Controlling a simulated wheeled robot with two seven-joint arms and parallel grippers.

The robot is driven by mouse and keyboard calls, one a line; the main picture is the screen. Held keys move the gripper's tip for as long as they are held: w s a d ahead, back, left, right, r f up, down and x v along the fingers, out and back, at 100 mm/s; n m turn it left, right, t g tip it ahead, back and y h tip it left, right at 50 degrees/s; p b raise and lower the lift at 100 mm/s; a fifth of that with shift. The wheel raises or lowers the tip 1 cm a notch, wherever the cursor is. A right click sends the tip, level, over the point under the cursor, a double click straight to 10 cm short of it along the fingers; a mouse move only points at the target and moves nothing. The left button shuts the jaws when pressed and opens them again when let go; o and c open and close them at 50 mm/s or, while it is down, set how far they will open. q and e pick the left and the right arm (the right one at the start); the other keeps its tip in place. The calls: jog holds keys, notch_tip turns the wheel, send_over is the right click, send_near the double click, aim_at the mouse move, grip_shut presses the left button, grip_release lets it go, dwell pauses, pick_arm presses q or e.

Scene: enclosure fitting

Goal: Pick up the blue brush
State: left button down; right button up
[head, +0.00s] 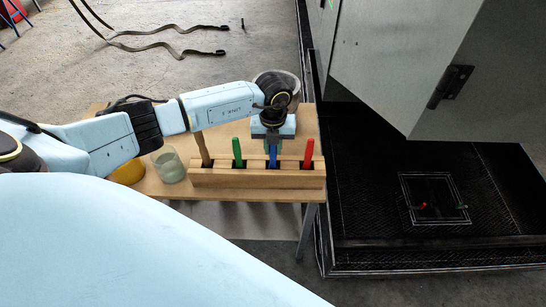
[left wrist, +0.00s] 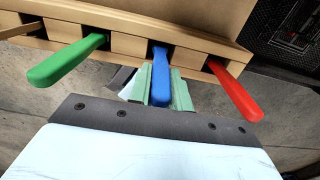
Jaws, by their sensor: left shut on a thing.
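The blue brush (head: 273,156) stands handle-up in a slot of the wooden holder (head: 256,180), between a green handle and a red handle. Its blue handle also shows in the left wrist view (left wrist: 161,76). My left gripper (head: 272,146) is above the holder, its green-padded fingers (left wrist: 160,88) shut on the blue handle from both sides. The brush's lower end is hidden inside the holder. My right gripper is in neither view.
The green handle (head: 237,152), the red handle (head: 308,153) and a wooden handle (head: 203,150) stand in neighbouring slots. A glass jar (head: 169,166) and a yellow round thing (head: 128,172) are left of the holder. A grey cabinet (head: 400,60) stands right of the table.

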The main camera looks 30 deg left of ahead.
pick_arm(q)
notch_tip(320, 180, up, 18)
dwell(0.6)
dwell(0.7)
